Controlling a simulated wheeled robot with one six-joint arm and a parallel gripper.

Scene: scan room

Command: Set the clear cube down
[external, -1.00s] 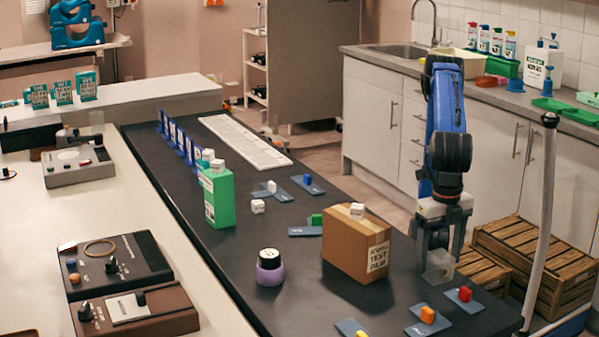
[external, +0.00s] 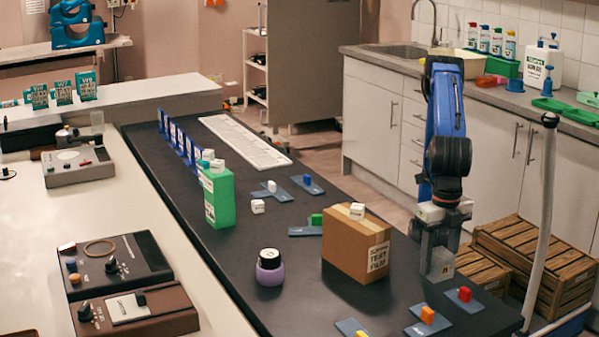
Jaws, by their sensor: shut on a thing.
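The clear cube (external: 441,266) is at the lower end of my gripper (external: 438,262), on the right side of the dark table. My gripper points straight down and is shut on the cube. The cube looks translucent grey, with a small dark mark low on its face. It is just right of the cardboard box (external: 343,248). I cannot tell whether its underside touches the table top (external: 327,304) or hangs a little above it.
A purple-based jar (external: 270,267) stands left of the box. Wooden crates (external: 530,257) are beyond the right edge.

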